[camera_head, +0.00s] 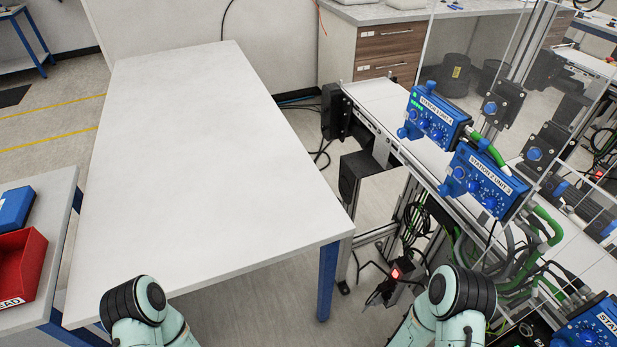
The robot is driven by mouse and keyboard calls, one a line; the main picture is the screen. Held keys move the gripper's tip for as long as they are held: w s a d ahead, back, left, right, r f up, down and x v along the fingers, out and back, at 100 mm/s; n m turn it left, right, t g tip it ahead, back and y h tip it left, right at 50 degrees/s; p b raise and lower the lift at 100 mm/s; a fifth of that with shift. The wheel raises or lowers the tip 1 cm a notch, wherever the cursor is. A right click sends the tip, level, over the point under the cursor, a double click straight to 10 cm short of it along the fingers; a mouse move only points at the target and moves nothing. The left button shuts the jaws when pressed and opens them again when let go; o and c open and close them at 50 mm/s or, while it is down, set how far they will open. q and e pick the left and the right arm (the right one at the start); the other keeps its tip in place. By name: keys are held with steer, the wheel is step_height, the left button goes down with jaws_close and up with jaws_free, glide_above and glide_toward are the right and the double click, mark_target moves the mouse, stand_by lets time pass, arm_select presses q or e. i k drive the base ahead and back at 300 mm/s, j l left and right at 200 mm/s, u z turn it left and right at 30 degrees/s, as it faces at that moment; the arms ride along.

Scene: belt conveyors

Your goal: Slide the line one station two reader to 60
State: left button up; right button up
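Blue station boxes with knobs hang along the conveyor frame on the right. One is labelled roughly "STATION 1 UNIT 4" (436,118), and below it another reads roughly "STATION 2 UNIT 3" (487,182). A third blue box (592,325) is cut off at the lower right corner, its label only partly seen. Black blocks with blue knobs (502,104) (538,153) sit behind the boxes. I cannot tell which part is the line one station two reader, and no scale is legible. My two arms show only as pale green links at the bottom edge; neither gripper is in view.
A long white table (190,150) fills the left middle, its top bare. A red bin (22,270) stands on a side table at the far left. The conveyor belt (385,105) runs down the right behind clear panels. Cables hang below it.

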mark_target(510, 192)
steer(key=k+z, duration=0.15)
steer(key=z, duration=1.1)
